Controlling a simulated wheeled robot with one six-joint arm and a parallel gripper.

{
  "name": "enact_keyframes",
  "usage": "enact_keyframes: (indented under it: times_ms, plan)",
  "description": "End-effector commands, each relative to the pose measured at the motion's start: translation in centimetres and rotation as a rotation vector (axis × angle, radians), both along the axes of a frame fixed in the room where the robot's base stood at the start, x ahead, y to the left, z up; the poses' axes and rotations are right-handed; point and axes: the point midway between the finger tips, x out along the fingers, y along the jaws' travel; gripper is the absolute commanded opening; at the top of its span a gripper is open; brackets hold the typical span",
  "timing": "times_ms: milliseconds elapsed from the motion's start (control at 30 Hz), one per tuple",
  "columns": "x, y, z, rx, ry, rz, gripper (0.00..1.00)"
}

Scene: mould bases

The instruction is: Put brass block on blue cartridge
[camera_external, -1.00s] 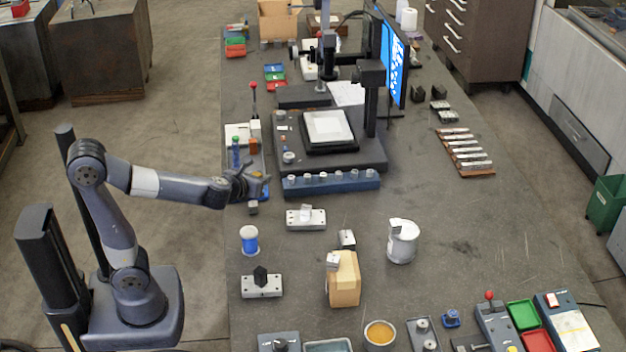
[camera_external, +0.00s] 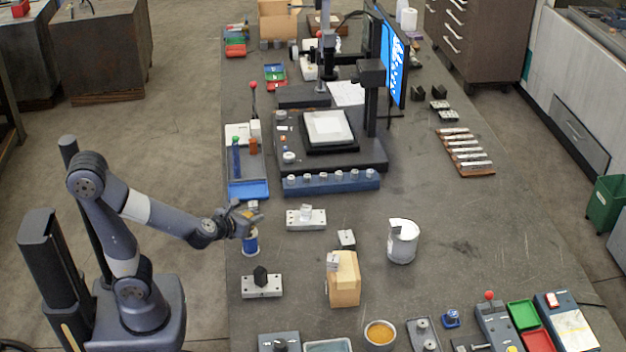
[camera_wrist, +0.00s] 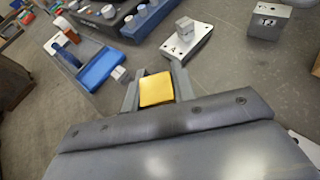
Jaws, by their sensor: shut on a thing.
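My gripper (camera_external: 248,218) is shut on the brass block. The block (camera_wrist: 157,89) shows as a yellow square between the two fingers in the wrist view. In the external view the fingers mostly hide it. The blue cartridge (camera_external: 251,246), a short upright cylinder with a blue middle, stands on the bench directly below my gripper. The cartridge is not visible in the wrist view.
A small grey block (camera_external: 253,205) stands just behind my gripper. A blue tray (camera_external: 248,189) lies beyond it. A metal plate with a block (camera_external: 306,220) is to the right, and a plate with a black piece (camera_external: 262,287) is in front. Bare bench lies right of the cartridge.

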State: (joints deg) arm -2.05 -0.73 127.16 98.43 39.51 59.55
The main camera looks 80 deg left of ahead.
Motion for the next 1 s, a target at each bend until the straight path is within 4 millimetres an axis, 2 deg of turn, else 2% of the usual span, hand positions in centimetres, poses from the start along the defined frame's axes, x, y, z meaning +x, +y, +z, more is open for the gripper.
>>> enact_keyframes:
  times_ms: [67,467,500,767,1000]
  plan:
    - [0.02,0.02,-0.85,0.002,0.000,0.001,0.00]
    - [0.04,0.02,-1.23,0.001,-0.002,0.000,0.00]
    - [0.02,0.01,-1.21,0.000,-0.001,0.000,0.27]
    - [0.02,0.01,-1.13,0.000,-0.001,0.000,0.47]
    - [0.02,0.01,-1.05,0.000,-0.001,0.000,0.47]
